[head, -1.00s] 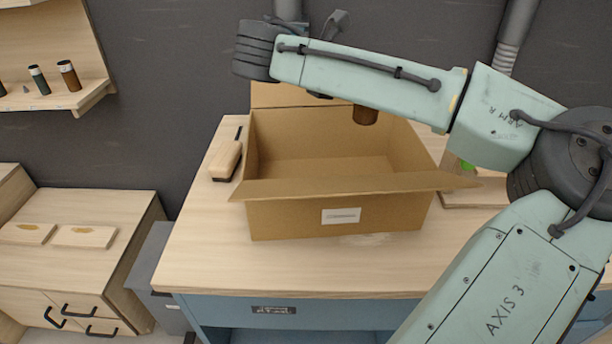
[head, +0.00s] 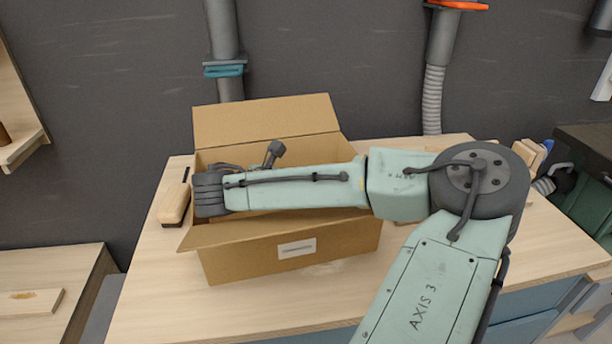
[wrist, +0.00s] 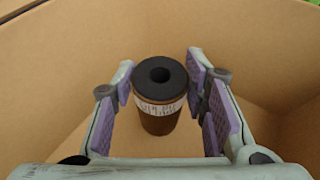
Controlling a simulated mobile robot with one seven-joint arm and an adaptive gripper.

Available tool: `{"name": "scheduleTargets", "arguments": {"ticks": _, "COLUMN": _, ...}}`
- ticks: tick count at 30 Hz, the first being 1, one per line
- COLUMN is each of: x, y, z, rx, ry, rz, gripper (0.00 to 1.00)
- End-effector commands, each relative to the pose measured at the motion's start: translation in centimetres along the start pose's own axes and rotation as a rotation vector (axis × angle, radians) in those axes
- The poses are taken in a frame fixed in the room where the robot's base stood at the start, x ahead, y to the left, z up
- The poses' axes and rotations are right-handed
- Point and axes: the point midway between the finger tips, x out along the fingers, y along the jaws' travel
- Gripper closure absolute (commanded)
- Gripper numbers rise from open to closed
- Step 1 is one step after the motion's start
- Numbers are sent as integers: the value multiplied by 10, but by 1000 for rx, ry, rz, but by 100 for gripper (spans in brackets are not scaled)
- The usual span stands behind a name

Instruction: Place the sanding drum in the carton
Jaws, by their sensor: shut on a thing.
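The sanding drum (wrist: 160,112) is a dark brown cylinder with a black top, a hole in its middle and a printed label. In the wrist view it stands upright between the purple-padded fingers of my gripper (wrist: 160,84), which is shut on it. Carton walls surround it there; I cannot tell whether it touches the floor. The open cardboard carton (head: 330,249) sits on the workbench in the head view, its back flap raised. My arm reaches across its opening and hides the gripper, the drum and much of the inside.
A wooden-handled brush or block (head: 174,203) lies just left of the carton on the workbench (head: 200,310). Duct pipes (head: 225,50) run up the wall behind. The bench front is clear. A lower wooden cabinet (head: 50,265) stands at left.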

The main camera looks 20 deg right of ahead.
Motion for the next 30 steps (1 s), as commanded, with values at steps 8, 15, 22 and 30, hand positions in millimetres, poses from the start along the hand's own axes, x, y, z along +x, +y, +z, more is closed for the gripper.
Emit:
{"name": "scheduleTargets", "arguments": {"ticks": 8, "x": 0, "y": 0, "z": -1, "rx": 1, "ry": -1, "rz": 0, "gripper": 93}}
{"name": "scheduleTargets", "arguments": {"ticks": 15, "x": 1, "y": 0, "z": -4, "rx": 0, "ry": 0, "rz": 0, "gripper": 51}}
{"name": "scheduleTargets", "arguments": {"ticks": 22, "x": 1, "y": 0, "z": -4, "rx": 0, "ry": 0, "rz": 0, "gripper": 40}}
{"name": "scheduleTargets", "arguments": {"ticks": 30, "x": 0, "y": 0, "z": 0, "rx": 1, "ry": -1, "rz": 0, "gripper": 40}}
